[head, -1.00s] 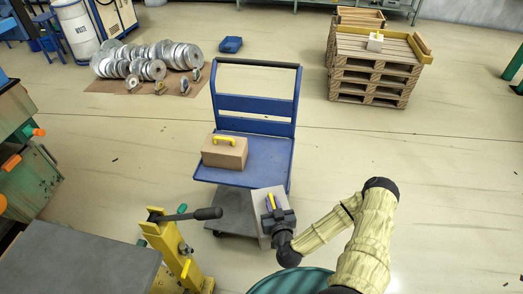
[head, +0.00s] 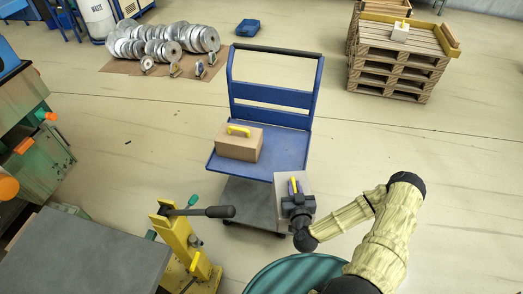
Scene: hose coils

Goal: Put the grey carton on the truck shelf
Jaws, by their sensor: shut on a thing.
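The grey carton (head: 306,184) with a yellow handle is held in my gripper (head: 296,200), which is shut on it. My gripper hides much of the carton, so the fingertips do not show clearly. In the picture the carton overlaps the front right corner of the blue truck; I cannot tell its height. The truck's blue upper shelf (head: 283,151) bears a brown carton (head: 239,146) with a yellow handle on its left part. The right part of that shelf is bare. A grey lower shelf (head: 251,204) shows below it.
A yellow jack-like device (head: 186,245) with a black lever stands left of my gripper, by a grey tabletop (head: 80,258). A teal round top (head: 290,276) is in front below. Pallets (head: 400,65) with a small light carton (head: 400,31) stand back right. Open floor lies right of the truck.

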